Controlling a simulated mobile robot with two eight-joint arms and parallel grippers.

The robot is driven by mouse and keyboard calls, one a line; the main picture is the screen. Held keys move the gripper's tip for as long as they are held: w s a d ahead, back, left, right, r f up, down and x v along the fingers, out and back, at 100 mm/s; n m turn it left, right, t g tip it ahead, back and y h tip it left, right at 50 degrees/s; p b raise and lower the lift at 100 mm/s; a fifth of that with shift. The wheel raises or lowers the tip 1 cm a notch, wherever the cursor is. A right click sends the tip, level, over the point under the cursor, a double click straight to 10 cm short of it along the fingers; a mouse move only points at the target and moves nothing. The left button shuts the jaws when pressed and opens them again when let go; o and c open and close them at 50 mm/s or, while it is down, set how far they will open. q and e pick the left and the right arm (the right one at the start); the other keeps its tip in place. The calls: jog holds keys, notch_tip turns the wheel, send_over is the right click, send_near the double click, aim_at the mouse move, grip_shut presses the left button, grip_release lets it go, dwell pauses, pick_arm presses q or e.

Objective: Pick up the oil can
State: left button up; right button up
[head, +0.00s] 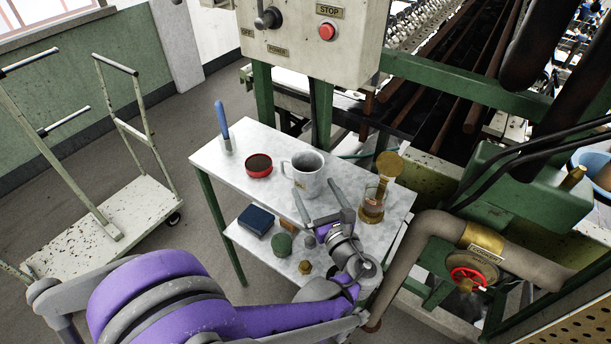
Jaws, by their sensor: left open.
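No thing on the table is clearly marked as an oil can. A grey metal mug-like can (306,174) with a side handle and a small label stands upright on the white table (230,165). My left gripper (314,190) is open. Its two fingers point towards the mug-like can from the near side, overlapping its lower edge in the picture; I cannot tell whether they touch. Nothing shows between the fingers. My right gripper is not in view.
A red round tin (258,166) and a blue-handled tool (223,127) stand left of the mug. A dark blue box (256,220) and a green lump (281,245) lie on the lower shelf. A pipe (425,240) with a red valve wheel (470,279) stands right of the table.

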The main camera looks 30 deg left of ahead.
pick_arm(q)
jog(key=x, duration=0.4)
jog(key=shift+w+a+f, duration=0.15)
jog(key=shift+w+a, duration=0.05)
jog(key=shift+a, duration=0.05)
jog(key=shift+c, duration=0.2)
jog(key=c, duration=1.4)
